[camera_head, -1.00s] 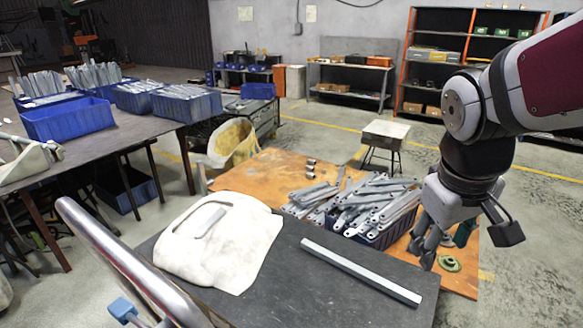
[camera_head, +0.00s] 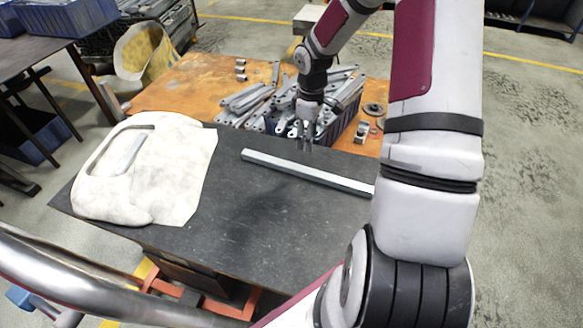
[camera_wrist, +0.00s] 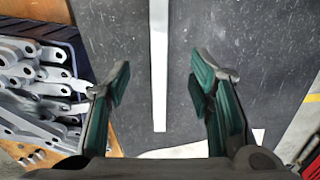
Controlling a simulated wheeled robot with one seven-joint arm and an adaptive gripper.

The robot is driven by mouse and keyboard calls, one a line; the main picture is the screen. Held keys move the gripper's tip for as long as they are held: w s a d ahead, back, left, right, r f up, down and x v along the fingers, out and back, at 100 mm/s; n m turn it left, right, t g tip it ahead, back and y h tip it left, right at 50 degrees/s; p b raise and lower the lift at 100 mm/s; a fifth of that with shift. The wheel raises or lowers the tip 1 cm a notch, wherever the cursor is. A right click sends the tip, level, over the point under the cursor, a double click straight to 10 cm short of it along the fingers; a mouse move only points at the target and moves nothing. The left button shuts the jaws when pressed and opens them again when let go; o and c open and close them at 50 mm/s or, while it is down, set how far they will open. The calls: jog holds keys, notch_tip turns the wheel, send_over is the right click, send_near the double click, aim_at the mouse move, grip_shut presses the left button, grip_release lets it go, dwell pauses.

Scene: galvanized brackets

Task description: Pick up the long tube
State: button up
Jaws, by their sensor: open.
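The long tube (camera_head: 300,171) is a straight, light grey metal bar lying on the dark table top (camera_head: 235,235). Its right end is hidden behind my arm in the head view. In the wrist view the tube (camera_wrist: 159,70) runs from the top edge down to an end between my fingers in the picture. My gripper (camera_head: 306,147) is above the table, just behind the tube in the head view. In the wrist view my gripper (camera_wrist: 158,82) has its two green-padded fingers spread wide with nothing held. I cannot tell the exact height above the tube.
A dark blue crate (camera_head: 345,122) heaped with grey brackets (camera_head: 250,100) stands on the orange-brown table (camera_head: 185,88) behind. The dark top in front of the tube is clear.

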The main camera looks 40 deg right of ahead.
jog(key=f, duration=0.1)
jog(key=b, duration=0.2)
send_over(305, 169)
notch_tip(305, 169, down, 8)
jog(key=shift+s+f, duration=0.15)
notch_tip(305, 169, down, 5)
jog(key=shift+a+b, duration=0.1)
jog(key=shift+b, duration=0.2)
jog(key=shift+c, duration=0.5)
jog(key=shift+w, duration=0.2)
grip_shut()
